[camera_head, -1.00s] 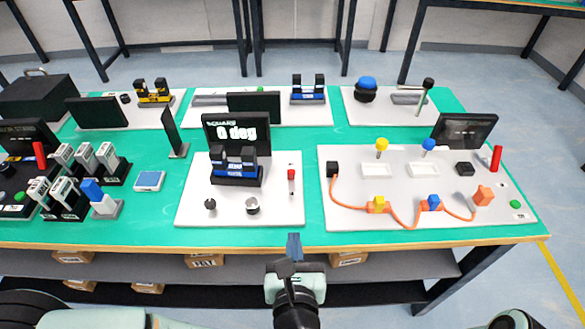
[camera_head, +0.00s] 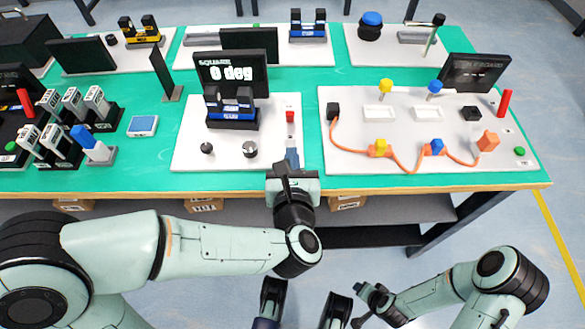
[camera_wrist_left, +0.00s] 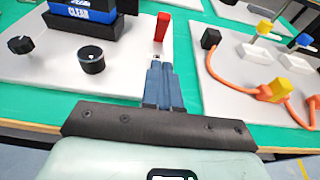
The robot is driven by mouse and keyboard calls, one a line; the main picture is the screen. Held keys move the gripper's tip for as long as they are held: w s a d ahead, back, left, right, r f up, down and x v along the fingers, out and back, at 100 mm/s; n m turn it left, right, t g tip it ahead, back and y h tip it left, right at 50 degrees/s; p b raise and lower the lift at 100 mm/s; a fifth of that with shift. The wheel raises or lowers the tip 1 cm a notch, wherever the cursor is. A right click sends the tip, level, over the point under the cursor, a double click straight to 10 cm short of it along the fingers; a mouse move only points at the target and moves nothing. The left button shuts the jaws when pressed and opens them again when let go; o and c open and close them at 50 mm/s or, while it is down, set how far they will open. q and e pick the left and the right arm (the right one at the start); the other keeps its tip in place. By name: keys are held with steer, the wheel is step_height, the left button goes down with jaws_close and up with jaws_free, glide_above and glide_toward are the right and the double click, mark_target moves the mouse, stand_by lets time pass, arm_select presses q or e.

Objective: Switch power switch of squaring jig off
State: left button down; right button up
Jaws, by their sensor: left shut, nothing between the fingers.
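The squaring jig's white board (camera_head: 185,160) carries a screen (camera_head: 228,73) reading "SQUARE 0 deg", a blue-and-black fixture (camera_head: 232,113) and two round knobs. The power switch, with a red lever (camera_head: 290,116), is at the board's right side; it also shows in the left wrist view (camera_wrist_left: 162,27). My left gripper (camera_head: 291,153) is shut and empty, its fingertips just on the near side of the switch. In the left wrist view the fingertips (camera_wrist_left: 157,66) lie just below the lever's base; I cannot tell if they touch. My right gripper (camera_head: 368,302) is low at the front, its jaws unclear.
A black knob (camera_head: 206,148) and a silver-topped knob (camera_head: 250,149) stand left of my left gripper. To the right is a white board (camera_head: 335,155) with an orange cable (camera_head: 354,150). Green table (camera_head: 313,172) shows between the boards.

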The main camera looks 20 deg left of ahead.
mark_target(291, 118)
arm_select(q)
steer(key=x, duration=0.4)
steer(key=shift+w+a+r, duration=0.3)
steer(key=shift+w+r, duration=0.45)
steer(key=shift+w, duration=0.25)
steer(key=shift+w+a+r, duration=0.15)
steer(key=shift+w+r, duration=0.15)
steer(key=shift+w, duration=0.25)
arm_select(e)
steer(key=shift+s+f, duration=0.15)
